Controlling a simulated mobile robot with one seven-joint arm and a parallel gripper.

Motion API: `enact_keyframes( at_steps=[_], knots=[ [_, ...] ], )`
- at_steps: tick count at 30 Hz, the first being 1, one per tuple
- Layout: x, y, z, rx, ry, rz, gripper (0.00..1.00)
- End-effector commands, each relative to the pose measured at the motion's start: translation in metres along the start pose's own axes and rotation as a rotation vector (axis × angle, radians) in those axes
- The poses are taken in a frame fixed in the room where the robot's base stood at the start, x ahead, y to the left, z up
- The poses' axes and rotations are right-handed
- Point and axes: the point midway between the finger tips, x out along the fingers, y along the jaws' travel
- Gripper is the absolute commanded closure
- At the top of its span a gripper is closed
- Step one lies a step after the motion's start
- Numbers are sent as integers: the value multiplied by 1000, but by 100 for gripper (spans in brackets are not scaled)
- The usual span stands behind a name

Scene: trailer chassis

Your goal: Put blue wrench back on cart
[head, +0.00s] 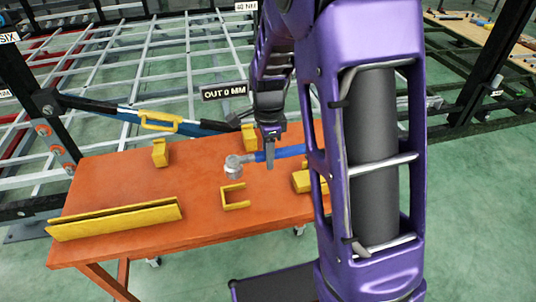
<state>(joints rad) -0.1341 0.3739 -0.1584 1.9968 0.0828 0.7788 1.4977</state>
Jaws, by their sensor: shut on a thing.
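The blue wrench (290,151) has a blue handle and a grey metal head. It shows in the head view over the right part of the orange cart top (150,180), with its head to the left. My gripper (270,158) points down and is shut on the handle near the head.
On the cart are a long yellow channel (115,218), a yellow U-shaped bracket (235,197), and yellow blocks (160,153) at the back and right. A blue bar with a yellow handle (158,122) lies behind. The chassis frame (150,70) stands beyond the cart.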

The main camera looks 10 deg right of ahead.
Motion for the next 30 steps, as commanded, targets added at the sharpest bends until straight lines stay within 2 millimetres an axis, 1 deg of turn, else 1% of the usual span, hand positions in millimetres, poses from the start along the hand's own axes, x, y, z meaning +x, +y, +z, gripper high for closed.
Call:
enact_keyframes(
  at_steps=[2,3,8,30],
  knots=[
    [-5,0,-1,1,-3,1,100],
    [2,0,-1,1,-3,1,100],
    [14,0,0,0,-3,2,100],
    [87,0,-1,0,-2,2,100]
  ],
)
